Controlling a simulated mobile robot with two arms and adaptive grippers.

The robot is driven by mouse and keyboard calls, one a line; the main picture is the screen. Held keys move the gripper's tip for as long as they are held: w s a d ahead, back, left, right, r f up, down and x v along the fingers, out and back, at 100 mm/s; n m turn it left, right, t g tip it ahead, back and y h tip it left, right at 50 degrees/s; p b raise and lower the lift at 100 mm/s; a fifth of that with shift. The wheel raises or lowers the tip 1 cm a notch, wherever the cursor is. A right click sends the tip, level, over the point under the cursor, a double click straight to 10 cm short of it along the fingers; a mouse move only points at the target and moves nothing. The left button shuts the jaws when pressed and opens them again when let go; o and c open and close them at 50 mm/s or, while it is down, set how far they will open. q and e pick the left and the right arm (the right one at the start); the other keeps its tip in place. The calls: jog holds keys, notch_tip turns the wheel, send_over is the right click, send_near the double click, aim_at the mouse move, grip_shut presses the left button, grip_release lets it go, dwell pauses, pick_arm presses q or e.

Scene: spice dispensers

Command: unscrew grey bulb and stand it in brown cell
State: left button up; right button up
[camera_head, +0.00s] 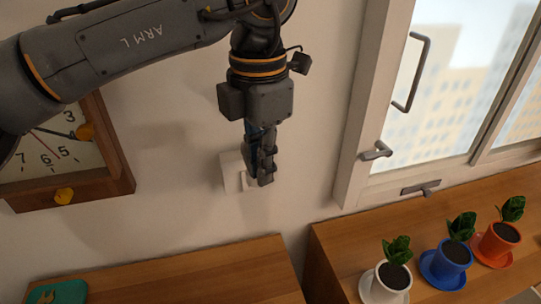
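My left arm comes in from the upper left, and its gripper (264,171) points down in front of the wall. Its fingers overlap a small white wall plate (232,172), and I cannot tell whether they touch it. The fingers are seen edge-on, so their opening and anything between them are hidden. No grey bulb and no brown cell can be made out in this view. My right gripper is out of view.
A wooden clock (118,186) hangs on the left. A wooden surface (190,275) lies below, with a green item (58,292) at its left. White (394,278), blue (452,256) and orange (498,240) plant pots stand beneath the window (450,80).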

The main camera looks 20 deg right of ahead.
pick_arm(q)
jog(key=w+a+m+p, duration=0.1)
jog(key=w+m+p, duration=0.2)
jog(key=m, duration=0.8)
jog(key=w+a+m+p, duration=0.2)
jog(key=w+m+p, duration=0.1)
jog(key=m, duration=0.9)
jog(key=shift+w+a+p, duration=0.2)
jog(key=shift+w+p, duration=0.15)
jog(key=shift+p, duration=0.05)
jog(key=o, duration=0.6)
jog(key=shift+a, duration=0.1)
jog(key=shift+c, duration=0.2)
jog(key=shift+a, duration=0.1)
jog(key=shift+d, duration=0.2)
